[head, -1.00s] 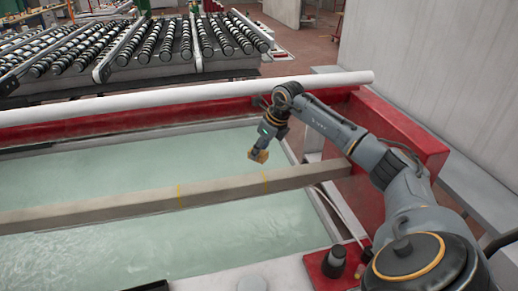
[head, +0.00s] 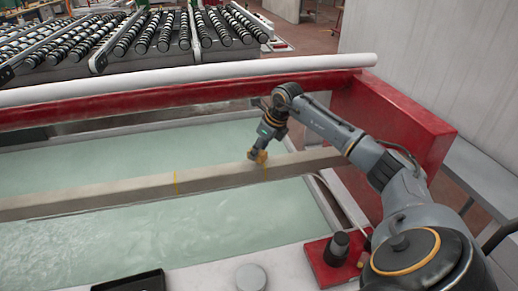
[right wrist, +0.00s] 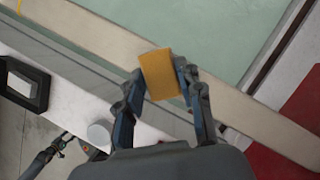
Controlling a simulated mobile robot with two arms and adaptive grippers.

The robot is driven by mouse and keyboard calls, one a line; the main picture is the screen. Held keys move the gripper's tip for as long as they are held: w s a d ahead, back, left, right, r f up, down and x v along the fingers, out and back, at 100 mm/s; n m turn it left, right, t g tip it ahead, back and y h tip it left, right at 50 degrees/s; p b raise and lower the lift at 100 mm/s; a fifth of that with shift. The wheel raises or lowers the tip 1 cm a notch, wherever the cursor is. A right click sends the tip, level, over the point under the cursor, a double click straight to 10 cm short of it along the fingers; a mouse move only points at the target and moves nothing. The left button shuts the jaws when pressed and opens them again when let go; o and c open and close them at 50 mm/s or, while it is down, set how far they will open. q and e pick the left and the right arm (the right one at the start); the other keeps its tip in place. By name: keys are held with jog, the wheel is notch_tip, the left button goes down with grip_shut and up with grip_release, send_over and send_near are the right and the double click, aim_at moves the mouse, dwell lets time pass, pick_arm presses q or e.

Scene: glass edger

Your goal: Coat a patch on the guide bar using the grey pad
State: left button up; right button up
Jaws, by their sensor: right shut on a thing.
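The guide bar (head: 110,194) is a long grey-beige beam across a tank of pale green water; two thin yellow lines cross it. My right gripper (head: 259,150) is shut on an orange-yellow block-like pad (head: 257,157), at the bar near the right yellow line. The pad also shows between the fingers (right wrist: 163,82) in the right wrist view, in front of the bar (right wrist: 110,38). No grey face of it shows, and its underside is hidden. I cannot tell whether it touches the bar. My left gripper is not in view.
A white roller (head: 180,78) and red frame (head: 400,120) bound the tank's far side and right end. A red box with a black knob (head: 338,246), a round pale cap (head: 251,277) and a black tray (head: 135,283) are at the near edge.

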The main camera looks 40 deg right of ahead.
jog(key=shift+f+b, duration=0.65)
jog(key=shift+f, duration=0.35)
dwell(0.3)
jog(key=shift+a, duration=0.1)
